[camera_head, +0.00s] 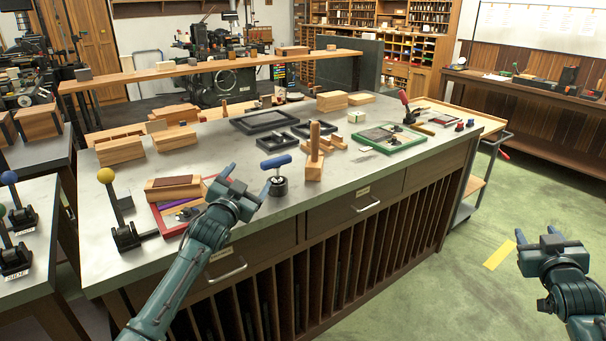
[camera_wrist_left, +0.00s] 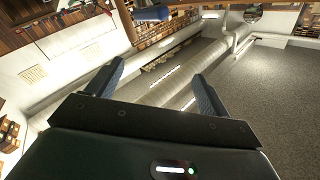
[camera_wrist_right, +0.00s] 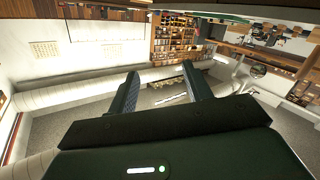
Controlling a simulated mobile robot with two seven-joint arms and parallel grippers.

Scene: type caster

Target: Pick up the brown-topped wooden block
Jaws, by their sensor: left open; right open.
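The brown-topped wooden block (camera_head: 173,187) lies on the near left part of the bench in the head view, at the back edge of a red tray (camera_head: 172,228). It is light wood with a dark brown top. My left gripper (camera_head: 247,180) is open and empty, right of the block and apart from it, near a blue-handled tool (camera_head: 275,163). The left wrist view shows its spread fingers (camera_wrist_left: 158,70) with nothing between them. My right gripper (camera_head: 537,236) is open and empty over the green floor, right of the bench; its fingers (camera_wrist_right: 160,69) show apart in the right wrist view.
A yellow-knobbed lever (camera_head: 107,177) stands left of the block. An upright wooden piece (camera_head: 314,155) stands right of the blue-handled tool. Dark trays (camera_head: 265,121) and a green-framed tray (camera_head: 388,138) lie further back. Bare grey bench top (camera_head: 225,150) shows behind the left gripper.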

